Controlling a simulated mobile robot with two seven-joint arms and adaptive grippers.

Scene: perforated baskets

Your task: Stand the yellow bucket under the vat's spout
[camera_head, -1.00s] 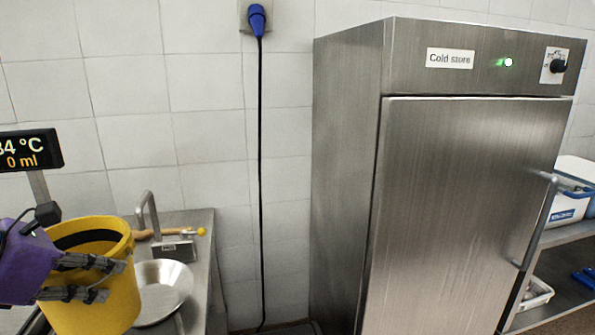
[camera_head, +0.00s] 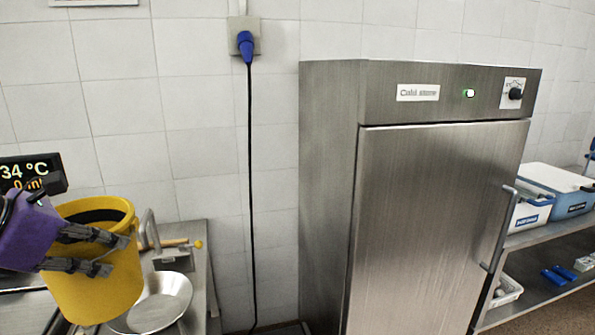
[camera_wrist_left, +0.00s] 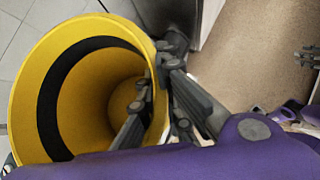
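The yellow bucket (camera_head: 105,290) is at the lower left of the head view, upright or nearly so, with a dark band inside its rim. My left gripper (camera_head: 105,255) is at its side, fingers closed against its wall. In the left wrist view the bucket (camera_wrist_left: 30,90) opens toward the camera, and the gripper (camera_wrist_left: 160,95) meets it at the rim. I cannot tell whether the bucket rests on anything. The vat and its spout are not identifiable. Dark fingers at the right edge of the wrist view appear to be my right gripper (camera_wrist_left: 308,57); their opening is unclear.
A display (camera_head: 35,172) reading 34 °C stands behind the bucket. A shallow metal pan (camera_head: 165,300) and a bent metal bar (camera_head: 150,228) are on the steel bench right of it. A tall cold store (camera_head: 430,220) and shelving with boxes (camera_head: 535,215) stand to the right.

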